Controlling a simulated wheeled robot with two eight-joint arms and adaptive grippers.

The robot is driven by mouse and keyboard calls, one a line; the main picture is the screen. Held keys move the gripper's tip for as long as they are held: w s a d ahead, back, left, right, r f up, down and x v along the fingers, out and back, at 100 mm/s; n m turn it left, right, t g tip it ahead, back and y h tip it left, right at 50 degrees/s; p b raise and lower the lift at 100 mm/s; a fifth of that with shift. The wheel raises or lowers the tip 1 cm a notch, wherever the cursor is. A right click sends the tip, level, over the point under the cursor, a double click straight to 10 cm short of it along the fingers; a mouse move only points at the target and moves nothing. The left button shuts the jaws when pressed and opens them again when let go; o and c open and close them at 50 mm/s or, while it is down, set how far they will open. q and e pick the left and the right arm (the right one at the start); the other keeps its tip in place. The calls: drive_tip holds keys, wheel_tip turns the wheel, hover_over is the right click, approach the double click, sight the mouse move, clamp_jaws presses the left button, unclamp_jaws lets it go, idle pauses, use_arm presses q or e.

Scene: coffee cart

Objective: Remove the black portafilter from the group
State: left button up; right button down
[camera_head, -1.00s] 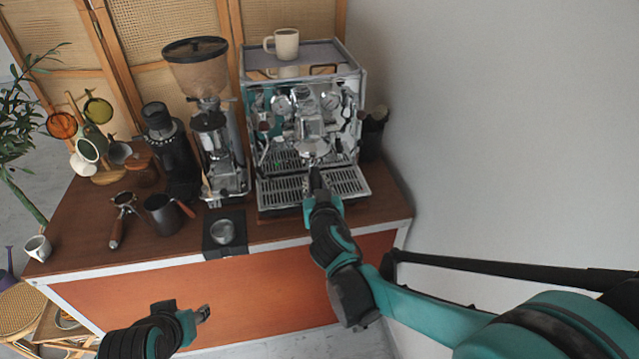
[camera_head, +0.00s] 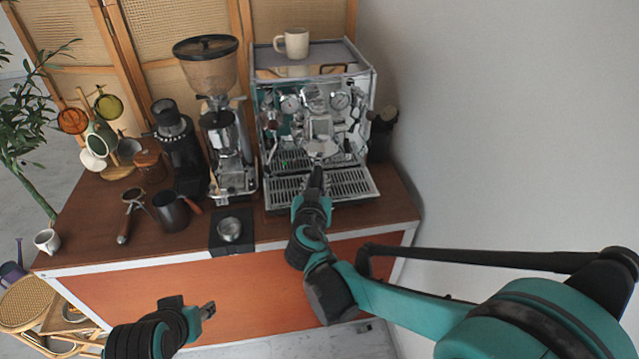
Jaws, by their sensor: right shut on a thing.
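The espresso machine (camera_head: 362,95) stands at the back of the cart, with its chrome group (camera_head: 318,126) at the front centre. The black portafilter (camera_head: 320,149) is at the group, its metal head just under it. Its handle points forward and is mostly hidden by my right gripper (camera_head: 315,180), which is shut on it above the drip tray (camera_head: 348,184). I cannot tell whether the head is still locked in the group. My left gripper (camera_head: 207,311) is in front of the cart, away from everything; its jaw gap is too small to judge.
A grinder (camera_head: 207,65) stands left of the machine, with a tamper mat (camera_head: 216,243) before it. A cup (camera_head: 292,42) sits on the machine. The wall (camera_head: 480,120) is close on the right.

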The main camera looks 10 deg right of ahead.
idle(0.3)
drive_tip(key=shift+w+a+m+g+h, duration=0.25)
drive_tip(key=shift+a+m+g+h, duration=0.05)
drive_tip(key=shift+a+m+h, duration=0.35)
drive_tip(key=shift+h, duration=0.25)
drive_tip(key=shift+w+a+m+g+h, duration=0.3)
drive_tip(key=shift+a+m+g+h, duration=0.1)
drive_tip(key=shift+a+m+h, duration=0.3)
drive_tip(key=shift+w+a+m+g+h, duration=0.4)
drive_tip(key=shift+a+m+h, duration=0.15)
drive_tip(key=shift+h, duration=0.15)
